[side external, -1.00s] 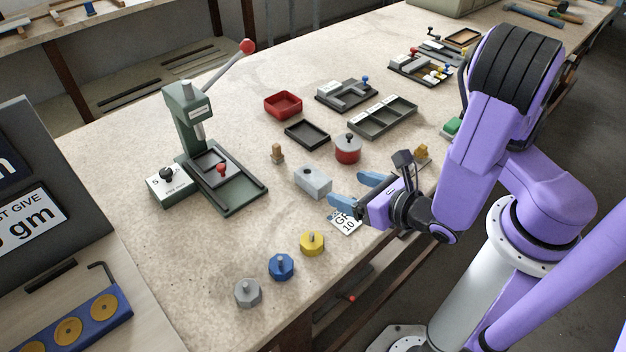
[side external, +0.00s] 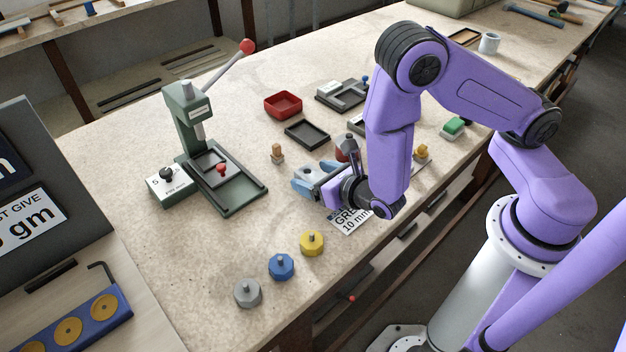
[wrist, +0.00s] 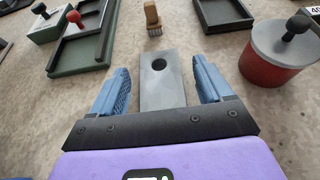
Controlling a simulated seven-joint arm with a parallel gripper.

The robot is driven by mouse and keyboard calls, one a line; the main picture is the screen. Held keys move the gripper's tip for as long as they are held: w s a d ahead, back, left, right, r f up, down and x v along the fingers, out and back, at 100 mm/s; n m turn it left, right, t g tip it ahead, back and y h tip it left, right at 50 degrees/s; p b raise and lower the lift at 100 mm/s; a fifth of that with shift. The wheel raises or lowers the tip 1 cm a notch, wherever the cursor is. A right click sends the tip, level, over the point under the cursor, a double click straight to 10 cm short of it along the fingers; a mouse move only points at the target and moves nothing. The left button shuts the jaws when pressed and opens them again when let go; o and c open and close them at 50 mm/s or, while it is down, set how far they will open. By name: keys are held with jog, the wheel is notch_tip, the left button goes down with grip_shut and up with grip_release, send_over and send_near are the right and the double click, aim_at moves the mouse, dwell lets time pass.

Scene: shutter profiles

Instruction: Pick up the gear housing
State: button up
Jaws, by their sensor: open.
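The gear housing appears to be the grey rectangular block (wrist: 161,66) with a round dark hole in its top. In the wrist view it lies between the two blue fingers of my gripper (wrist: 162,84), with a visible gap on each side. In the side view my gripper (side external: 312,178) is low over the bench, its open fingers on either side of the block, which they mostly hide. The near end of the block is hidden by my gripper's dark front plate in the wrist view.
A small wooden-handled brush (wrist: 152,17) stands just beyond the block. A red pot with a grey lid (wrist: 277,58) is close on the right. A green press (side external: 190,130) stands to the left. Blue (side external: 281,267), yellow (side external: 312,243) and grey knobs (side external: 248,293) stand nearer the front edge.

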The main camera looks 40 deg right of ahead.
jog(key=shift+w+f, duration=0.1)
jog(key=shift+w, duration=0.25)
jog(key=shift+c, duration=0.4)
jog(key=c, duration=1)
jog(key=shift+c, duration=1.4)
